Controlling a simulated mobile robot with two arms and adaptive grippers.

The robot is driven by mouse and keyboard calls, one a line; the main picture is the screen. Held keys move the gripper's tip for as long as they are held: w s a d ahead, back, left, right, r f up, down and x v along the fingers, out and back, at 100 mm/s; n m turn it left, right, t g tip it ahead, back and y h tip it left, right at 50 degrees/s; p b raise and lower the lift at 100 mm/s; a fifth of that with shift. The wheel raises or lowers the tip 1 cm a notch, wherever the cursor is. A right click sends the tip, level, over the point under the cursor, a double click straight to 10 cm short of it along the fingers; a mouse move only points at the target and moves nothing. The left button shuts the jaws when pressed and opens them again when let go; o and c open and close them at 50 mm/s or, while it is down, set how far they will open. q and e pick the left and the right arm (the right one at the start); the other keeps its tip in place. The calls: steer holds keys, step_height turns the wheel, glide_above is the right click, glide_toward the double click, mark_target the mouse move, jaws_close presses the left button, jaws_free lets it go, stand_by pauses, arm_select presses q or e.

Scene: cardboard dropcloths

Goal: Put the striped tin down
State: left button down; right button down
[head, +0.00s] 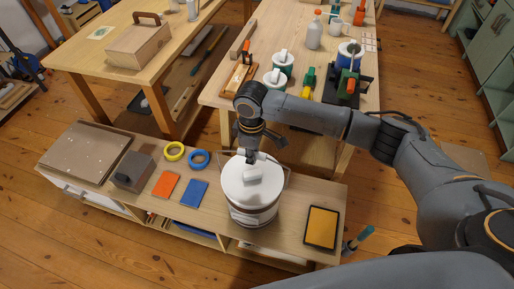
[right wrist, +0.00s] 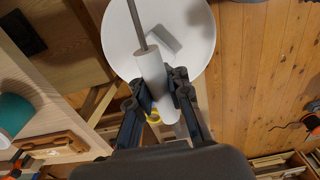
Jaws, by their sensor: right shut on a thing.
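The striped tin (head: 250,187) is a large white-lidded can with darker bands low on its side and a wire handle. In the head view it is over the front part of the low bench (head: 222,222); I cannot tell whether its base touches the wood. My right gripper (head: 252,156) is above the lid's far side. In the right wrist view its fingers (right wrist: 163,92) are shut on the handle's white grip (right wrist: 152,78), with the lid (right wrist: 185,20) beyond. A pale block sits on the lid. My left gripper is not in view.
On the bench lie a yellow tape roll (head: 174,151), a blue roll (head: 198,160), orange (head: 166,184) and blue (head: 194,193) pads, a grey-brown block (head: 133,172) and a yellow-topped tray (head: 321,227). A bottle-laden table (head: 230,91) stands behind. Bare wood shows between tin and tray.

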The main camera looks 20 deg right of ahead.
steer(key=shift+w+d+f, duration=0.1)
steer(key=shift+f, duration=0.6)
steer(key=c, duration=1.7)
jaws_free()
steer(key=shift+f, duration=0.25)
steer(key=o, duration=0.4)
steer(key=shift+s, duration=0.2)
steer(key=shift+o, duration=0.2)
steer(key=shift+r, duration=0.1)
step_height(320, 180, up, 12)
steer(key=shift+r+b, duration=0.1)
steer(key=shift+b, duration=0.45)
